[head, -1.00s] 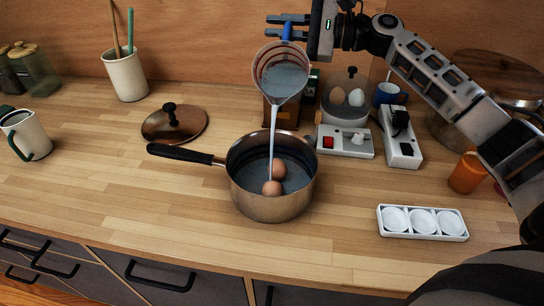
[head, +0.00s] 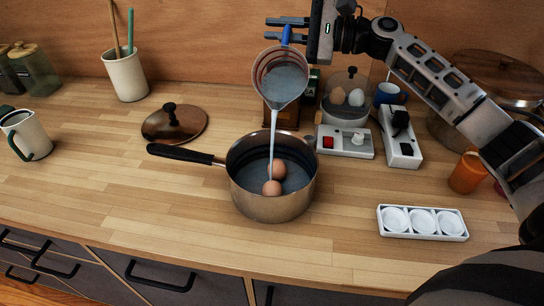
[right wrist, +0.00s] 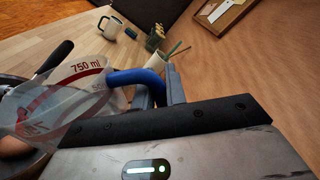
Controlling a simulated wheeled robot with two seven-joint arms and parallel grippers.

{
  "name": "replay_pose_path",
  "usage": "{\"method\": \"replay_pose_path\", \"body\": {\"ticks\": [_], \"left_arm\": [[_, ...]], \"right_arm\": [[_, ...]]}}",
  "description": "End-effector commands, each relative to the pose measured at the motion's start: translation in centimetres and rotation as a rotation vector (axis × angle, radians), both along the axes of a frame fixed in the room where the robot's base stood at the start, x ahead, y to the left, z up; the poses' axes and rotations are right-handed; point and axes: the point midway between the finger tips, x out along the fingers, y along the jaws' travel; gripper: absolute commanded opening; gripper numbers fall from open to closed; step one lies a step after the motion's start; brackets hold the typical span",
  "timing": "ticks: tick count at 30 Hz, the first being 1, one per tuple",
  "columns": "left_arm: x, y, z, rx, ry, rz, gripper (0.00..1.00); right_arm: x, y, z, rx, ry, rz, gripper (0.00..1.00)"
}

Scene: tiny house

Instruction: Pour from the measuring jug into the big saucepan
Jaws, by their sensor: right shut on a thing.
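The measuring jug (head: 280,80) is clear with red markings and a blue handle. It is tilted above the big saucepan, and a pale stream runs from its lip down into the pan. My right gripper (head: 287,30) is shut on the jug's blue handle; the handle (right wrist: 140,78) also shows between the fingers in the right wrist view. The big saucepan (head: 272,205) is steel with a black handle pointing left. Two brown eggs (head: 272,188) sit in liquid inside it. My left gripper is not in view.
A copper lid (head: 175,124) lies behind the pan handle. An egg cooker (head: 346,100) and a power strip (head: 402,140) stand behind right. A white three-cup tray (head: 422,222) and an orange cup (head: 467,172) are at right.

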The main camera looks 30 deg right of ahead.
Motion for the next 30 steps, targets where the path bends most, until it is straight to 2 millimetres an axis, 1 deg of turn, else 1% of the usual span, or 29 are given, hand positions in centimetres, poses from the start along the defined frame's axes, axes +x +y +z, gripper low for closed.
{"method": "replay_pose_path", "body": {"ticks": [1, 30], "left_arm": [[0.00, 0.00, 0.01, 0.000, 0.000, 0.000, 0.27], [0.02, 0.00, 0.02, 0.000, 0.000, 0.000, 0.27]], "right_arm": [[-0.02, -0.02, 0.24, 0.001, -0.006, -0.001, 0.00], [-0.34, 0.24, -0.09, -0.029, -0.041, -0.001, 0.00]]}}
